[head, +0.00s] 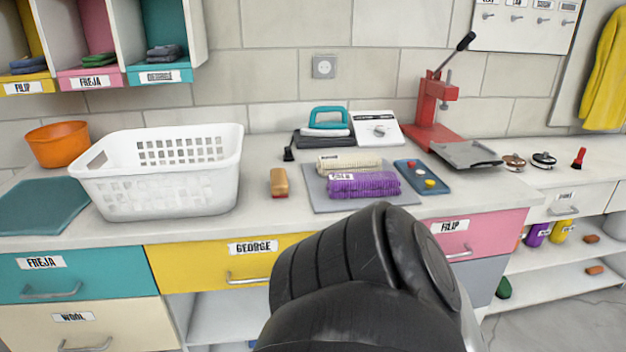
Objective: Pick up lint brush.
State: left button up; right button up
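A small wooden block with a red underside (279,183) lies on the white counter (262,222), between the white basket and the grey mat. It looks like the lint brush, but I cannot be sure. A small red item with a dark end (578,157) stands at the far right of the counter and could also be a brush. A small black item (289,151) is near the iron. A dark link of my own arm fills the bottom centre. Neither gripper shows in the head view.
A white basket (160,195) stands left of the wooden block. A grey mat (320,197) with purple (362,185) and cream towels (350,164) lies to its right. An iron (325,125) and a red press (432,110) stand behind. Bare counter lies in front of the block.

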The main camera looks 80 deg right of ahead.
aim_at(279, 179)
jog(key=z, duration=2.35)
